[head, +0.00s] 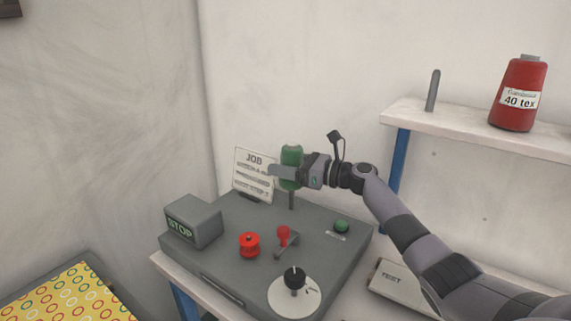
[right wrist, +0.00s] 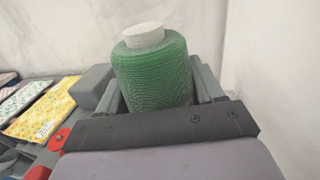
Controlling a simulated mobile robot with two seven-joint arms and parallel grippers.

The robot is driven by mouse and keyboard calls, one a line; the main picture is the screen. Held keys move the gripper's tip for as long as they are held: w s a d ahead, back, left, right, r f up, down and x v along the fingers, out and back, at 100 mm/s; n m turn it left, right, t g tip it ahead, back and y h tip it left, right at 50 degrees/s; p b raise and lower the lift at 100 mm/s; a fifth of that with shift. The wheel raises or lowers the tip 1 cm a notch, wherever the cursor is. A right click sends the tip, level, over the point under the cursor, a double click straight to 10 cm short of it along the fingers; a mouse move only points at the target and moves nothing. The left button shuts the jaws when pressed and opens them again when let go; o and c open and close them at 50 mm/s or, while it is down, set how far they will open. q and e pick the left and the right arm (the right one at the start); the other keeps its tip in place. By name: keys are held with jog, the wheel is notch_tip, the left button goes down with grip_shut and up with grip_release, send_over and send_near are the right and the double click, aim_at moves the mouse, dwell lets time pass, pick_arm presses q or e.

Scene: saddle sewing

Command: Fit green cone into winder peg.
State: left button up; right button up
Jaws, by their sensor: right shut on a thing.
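The green cone (head: 291,157) is a spool of green thread, upright, with a pale top that shows in the right wrist view (right wrist: 150,80). My right gripper (head: 288,171) is shut on the cone, its fingers on both sides of it. The winder peg (head: 291,200) is a dark upright post on the grey winder box (head: 215,257). It shows directly below the cone in the head view; its upper end is hidden, so I cannot tell whether the cone is around it or above it. My left gripper is not in view.
A shelf (head: 470,130) at right holds a red cone (head: 518,95) and an empty peg (head: 433,91).

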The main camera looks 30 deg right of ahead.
jog(key=shift+f+b, duration=2.65)
jog(key=shift+f, duration=1.05)
jog(key=o, duration=1.2)
jog(key=shift+o, duration=0.2)
jog(key=shift+r, duration=0.1)
notch_tip(320, 180, up, 20)
jog(key=shift+f+p, duration=0.1)
jog(key=shift+p, duration=1)
